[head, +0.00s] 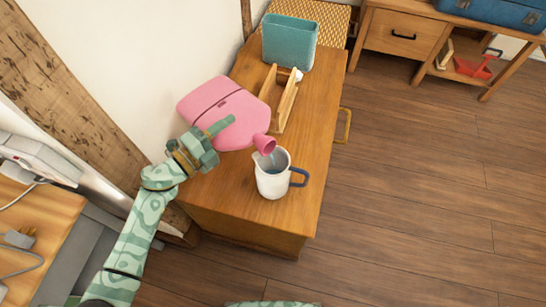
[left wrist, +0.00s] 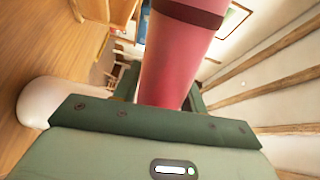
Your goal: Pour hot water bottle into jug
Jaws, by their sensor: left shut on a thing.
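The pink hot water bottle (head: 208,97) is tilted in the head view, its neck low and pointing right. Its mouth is at the rim of the white jug (head: 272,184), at the rim's upper left. The jug stands upright on the wooden cabinet top and has a blue handle on its right. Something pale blue like water shows inside it; I cannot tell the level. My left gripper (head: 219,130) is shut on the bottle. In the left wrist view the bottle (left wrist: 180,55) rises from between the fingers, and the white jug (left wrist: 45,102) is at the left. My right gripper is not in view.
On the wooden cabinet (head: 309,125), behind the jug, stand a wooden rack (head: 286,104) and a teal container (head: 290,42). The wall is close on the left. A desk (head: 400,40) is at the top right. The floor to the right is clear.

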